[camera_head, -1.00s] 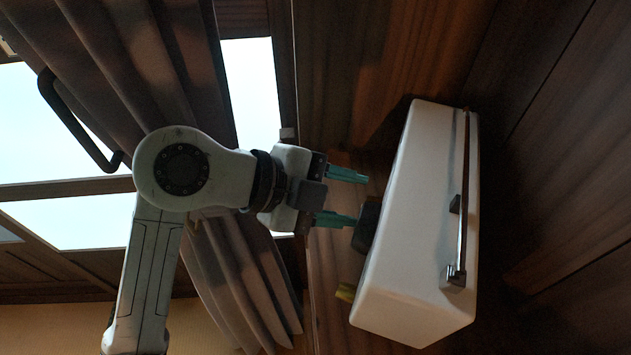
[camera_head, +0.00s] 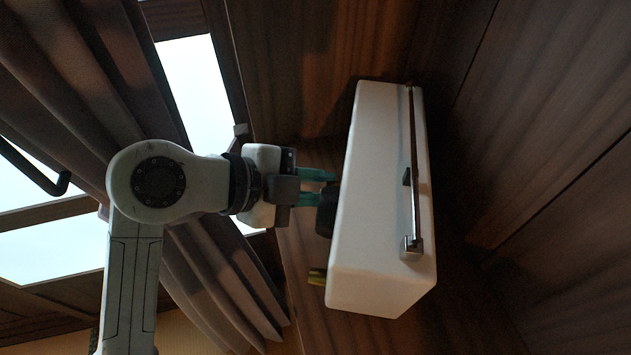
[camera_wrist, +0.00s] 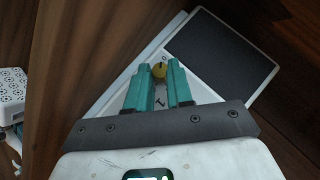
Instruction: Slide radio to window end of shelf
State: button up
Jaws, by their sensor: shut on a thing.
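The radio (camera_head: 378,200) is a white box with a metal carrying handle (camera_head: 414,185), standing against dark wood; the picture is turned sideways. The exact contact is partly hidden.
A curtain (camera_head: 215,275) and a bright window (camera_head: 195,90) lie to the left, behind my arm. A white patterned object (camera_wrist: 12,95) stands at the left of the wrist view, apart from the radio. Dark wooden boards (camera_head: 540,190) surround the radio.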

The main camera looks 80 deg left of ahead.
grip_shut()
dwell(0.6)
dwell(0.4)
